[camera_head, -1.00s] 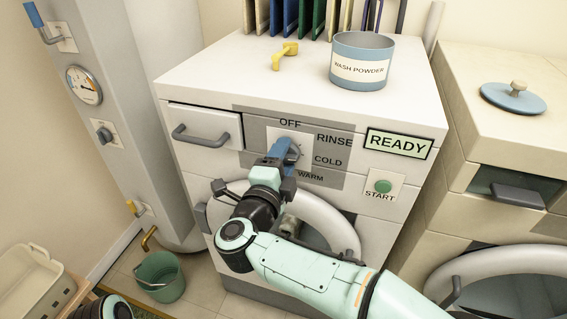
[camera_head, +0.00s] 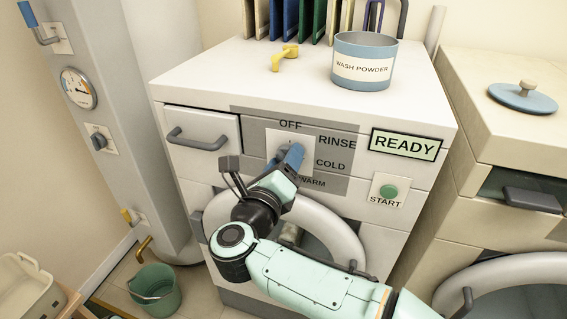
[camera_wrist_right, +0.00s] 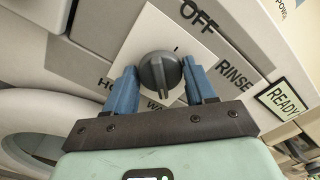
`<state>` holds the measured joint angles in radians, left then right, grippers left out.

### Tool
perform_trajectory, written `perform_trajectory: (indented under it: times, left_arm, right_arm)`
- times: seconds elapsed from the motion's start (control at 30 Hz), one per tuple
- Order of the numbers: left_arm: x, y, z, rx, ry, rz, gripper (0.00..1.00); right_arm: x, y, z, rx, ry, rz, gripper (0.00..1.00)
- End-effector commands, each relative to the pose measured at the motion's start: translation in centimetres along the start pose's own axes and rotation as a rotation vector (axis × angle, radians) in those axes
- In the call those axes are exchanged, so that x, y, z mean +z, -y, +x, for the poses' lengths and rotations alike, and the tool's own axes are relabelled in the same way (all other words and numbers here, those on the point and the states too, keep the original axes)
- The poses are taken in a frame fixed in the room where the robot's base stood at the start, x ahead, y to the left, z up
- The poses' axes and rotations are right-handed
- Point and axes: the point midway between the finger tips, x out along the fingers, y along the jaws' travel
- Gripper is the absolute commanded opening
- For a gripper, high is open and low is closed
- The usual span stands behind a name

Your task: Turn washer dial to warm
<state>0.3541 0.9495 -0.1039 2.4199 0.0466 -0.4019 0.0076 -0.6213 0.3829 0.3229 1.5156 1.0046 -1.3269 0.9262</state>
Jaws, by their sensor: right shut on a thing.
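The washer (camera_head: 190,83) stands in the middle of the head view. Its grey dial (camera_wrist_right: 160,72) sits on a white plate (camera_wrist_right: 152,34) with OFF, RINSE, COLD and WARM around it in the head view. In the wrist view the dial's ridge runs roughly up and down, and WARM is partly covered below it; COLD is hidden. Which label the dial points at, I cannot tell. My right gripper (camera_head: 288,157) is at the dial, its blue fingers on either side of it, shut on it. My left gripper is not in view.
The READY display (camera_head: 405,144) and green START button (camera_head: 389,192) are right of the dial. A drawer (camera_head: 200,130) is at left. The wash powder tub (camera_head: 362,82) and a yellow object (camera_head: 284,57) stand on top. A green bucket (camera_head: 156,290) is on the floor.

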Motion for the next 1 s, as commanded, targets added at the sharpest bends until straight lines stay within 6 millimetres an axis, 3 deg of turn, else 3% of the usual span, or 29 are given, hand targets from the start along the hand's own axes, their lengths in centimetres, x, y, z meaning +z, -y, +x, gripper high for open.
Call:
perform_trajectory:
  times: [0.4,1.0]
  left_arm:
    - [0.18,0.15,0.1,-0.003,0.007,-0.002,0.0]
    - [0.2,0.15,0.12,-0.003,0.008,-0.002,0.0]
  right_arm:
    - [0.06,0.04,-0.04,0.001,0.002,0.23,0.25]
    - [0.07,0.08,-0.04,0.001,0.002,0.276,0.25]
